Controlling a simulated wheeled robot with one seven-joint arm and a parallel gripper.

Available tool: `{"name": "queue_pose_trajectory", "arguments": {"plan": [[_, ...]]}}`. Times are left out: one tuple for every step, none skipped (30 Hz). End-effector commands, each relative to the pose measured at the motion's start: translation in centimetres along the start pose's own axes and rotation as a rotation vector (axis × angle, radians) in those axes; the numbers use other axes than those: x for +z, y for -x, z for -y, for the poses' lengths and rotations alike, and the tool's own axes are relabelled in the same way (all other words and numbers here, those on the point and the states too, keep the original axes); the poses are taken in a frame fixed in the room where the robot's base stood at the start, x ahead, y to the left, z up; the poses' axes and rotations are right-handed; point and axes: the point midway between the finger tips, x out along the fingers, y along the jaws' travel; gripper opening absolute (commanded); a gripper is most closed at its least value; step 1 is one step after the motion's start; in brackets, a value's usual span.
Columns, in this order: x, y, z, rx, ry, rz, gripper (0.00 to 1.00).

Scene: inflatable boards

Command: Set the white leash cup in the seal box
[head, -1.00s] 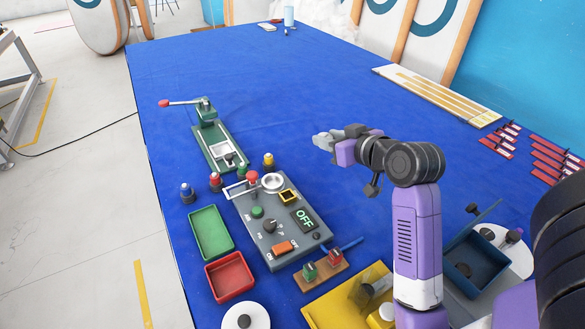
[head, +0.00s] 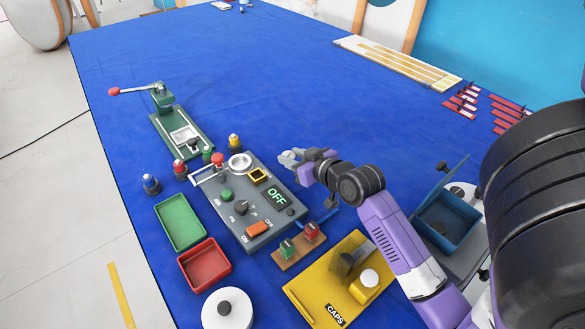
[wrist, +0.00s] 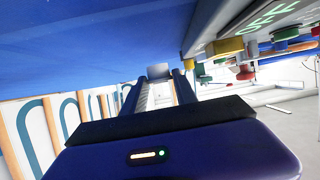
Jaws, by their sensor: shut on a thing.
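My gripper (head: 297,157) is shut on a small pale grey-white thing (wrist: 160,71), which looks like the white leash cup. In the head view it is held to the right of the grey control console's metal ring, over the blue table. In the wrist view the pale thing sits between the fingertips; its exact shape is too small to tell. A blue box (head: 431,237) with its lid raised stands right of my arm; it looks like the seal box. Something dark is inside it. My gripper is apart from this box, up and left of it in the picture.
The grey console (head: 262,226) reads OFF. Green (head: 160,225) and red (head: 187,283) trays stand left of it. The yellow CAPS board (head: 312,294) is in front, beside a white disc (head: 244,306). A green lever press (head: 165,140) stands behind.

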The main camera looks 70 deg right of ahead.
Motion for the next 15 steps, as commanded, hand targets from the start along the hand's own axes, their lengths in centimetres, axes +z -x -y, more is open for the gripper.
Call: {"name": "queue_pose_trajectory", "arguments": {"plan": [[0.5, -0.2, 0.0, -0.001, 0.0, 0.003, 0.0], [0.9, -0.3, 0.0, -0.001, 0.0, 0.003, 0.0], [1.5, -0.5, 0.0, 0.0, 0.0, 0.005, 0.0], [1.9, -0.7, 0.0, 0.0, 0.0, 0.004, 0.0], [2.3, -0.9, 0.0, -0.001, 0.0, 0.005, 0.0], [2.9, -1.1, 0.0, -0.001, 0.0, 0.004, 0.0], [3.2, -1.3, 0.0, -0.001, 0.001, 0.004, 0.0], [3.5, -1.4, 0.0, -0.001, 0.001, 0.004, 0.0], [3.7, -1.5, 0.0, -0.001, 0.001, 0.002, 0.0], [3.8, -1.5, 0.0, -0.001, 0.002, 0.002, 0.0], [3.9, -1.6, 0.0, 0.0, 0.002, 0.002, 0.0], [3.9, -1.6, 0.0, 0.0, 0.002, 0.001, 0.0], [3.9, -1.6, 0.0, 0.0, 0.002, 0.001, 0.0], [3.9, -1.6, 0.0, 0.0, 0.002, 0.001, 0.0], [3.9, -1.6, 0.0, 0.0, 0.001, 0.001, 0.0]]}}
